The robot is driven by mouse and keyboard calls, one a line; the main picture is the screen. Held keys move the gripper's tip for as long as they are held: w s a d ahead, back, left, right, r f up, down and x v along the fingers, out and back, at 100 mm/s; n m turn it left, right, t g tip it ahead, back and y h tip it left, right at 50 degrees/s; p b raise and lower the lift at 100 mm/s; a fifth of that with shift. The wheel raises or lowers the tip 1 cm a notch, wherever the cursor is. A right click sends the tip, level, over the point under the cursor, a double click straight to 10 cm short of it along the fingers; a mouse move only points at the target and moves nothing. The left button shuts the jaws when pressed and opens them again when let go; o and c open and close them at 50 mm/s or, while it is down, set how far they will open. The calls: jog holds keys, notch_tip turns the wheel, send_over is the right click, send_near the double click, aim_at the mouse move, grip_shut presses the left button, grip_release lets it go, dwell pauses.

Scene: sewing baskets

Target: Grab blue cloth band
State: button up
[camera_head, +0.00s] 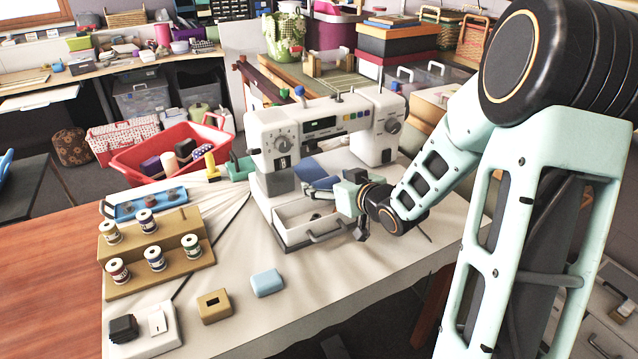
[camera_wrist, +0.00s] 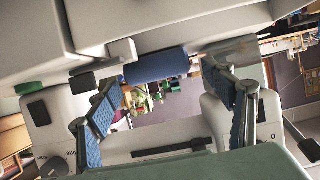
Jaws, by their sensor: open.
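The blue cloth band (camera_head: 311,169) shows at the white sewing machine (camera_head: 325,122), in the gap beneath its arm. In the wrist view, the blue cloth band (camera_wrist: 157,67) looks like a short dark blue roll around a pale machine part. My gripper (camera_head: 338,202) is in front of the machine, just right of and below the band, over the open drawer. In the wrist view, my gripper (camera_wrist: 160,80) is open, with one blue-padded finger on each side of the band. I cannot tell whether either finger touches it.
An open white drawer (camera_head: 310,222) juts out below the machine. A tan spool stand (camera_head: 160,268), a light blue block (camera_head: 267,283) and a tan block (camera_head: 215,306) stand at left. A red basket (camera_head: 150,150) is behind the stand.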

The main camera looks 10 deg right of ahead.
jog(key=shift+x, duration=1)
jog(key=c, duration=1.2)
jog(key=shift+o, duration=0.2)
jog(key=shift+r, duration=0.2)
